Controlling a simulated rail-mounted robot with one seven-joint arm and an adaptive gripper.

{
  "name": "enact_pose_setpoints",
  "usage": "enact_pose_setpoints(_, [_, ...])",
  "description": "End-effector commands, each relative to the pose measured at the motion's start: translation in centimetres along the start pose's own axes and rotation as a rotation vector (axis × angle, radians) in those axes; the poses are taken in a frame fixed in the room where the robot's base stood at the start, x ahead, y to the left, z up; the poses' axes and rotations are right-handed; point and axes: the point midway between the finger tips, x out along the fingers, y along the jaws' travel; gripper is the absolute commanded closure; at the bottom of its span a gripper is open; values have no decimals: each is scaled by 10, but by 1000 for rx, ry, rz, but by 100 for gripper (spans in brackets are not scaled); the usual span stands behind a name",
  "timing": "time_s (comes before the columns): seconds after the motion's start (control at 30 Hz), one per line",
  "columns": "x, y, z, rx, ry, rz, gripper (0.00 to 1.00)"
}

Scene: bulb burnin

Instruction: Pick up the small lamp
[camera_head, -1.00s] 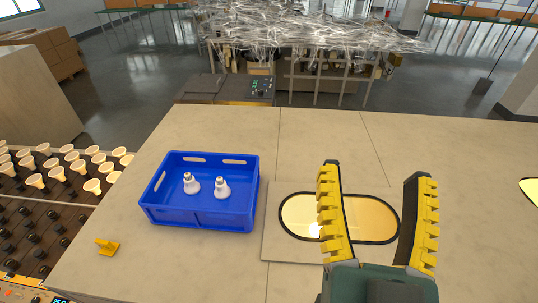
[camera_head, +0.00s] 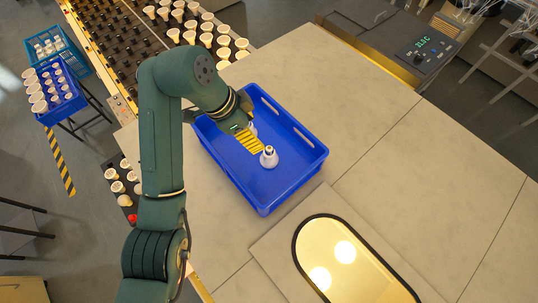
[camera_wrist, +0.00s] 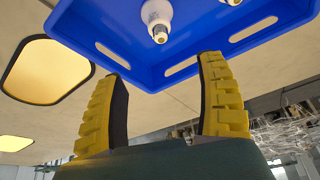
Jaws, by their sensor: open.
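Two white lamps stand in a blue crate (camera_head: 300,178), metal caps up. One lamp (camera_head: 269,157) shows clearly in the head view. The other (camera_head: 252,128) is mostly hidden behind my gripper (camera_head: 249,141). I cannot tell which is smaller. My gripper is over the crate, its yellow ribbed fingers beside the clear lamp. In the wrist view the open, empty fingers (camera_wrist: 162,68) point toward the crate. One lamp (camera_wrist: 157,17) lies beyond the fingertips, and the cap of another (camera_wrist: 232,2) shows at the top edge.
The crate's walls surround the lamps. A lit oval panel (camera_head: 340,256) is set in the table right of the crate. Racks of white lamps (camera_head: 200,28) stand behind it. A dark tray of bulbs (camera_head: 122,186) is at left. The table's right side is clear.

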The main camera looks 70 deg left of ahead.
Motion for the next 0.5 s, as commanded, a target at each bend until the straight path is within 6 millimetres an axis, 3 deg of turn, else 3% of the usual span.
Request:
enact_pose_setpoints(0.03, [18,0,2,1,-1,1,27])
enact_pose_setpoints(0.3, [79,-1,2,2,0,-4,27])
enact_pose_setpoints(0.5, [100,-1,0,1,1,-6,27])
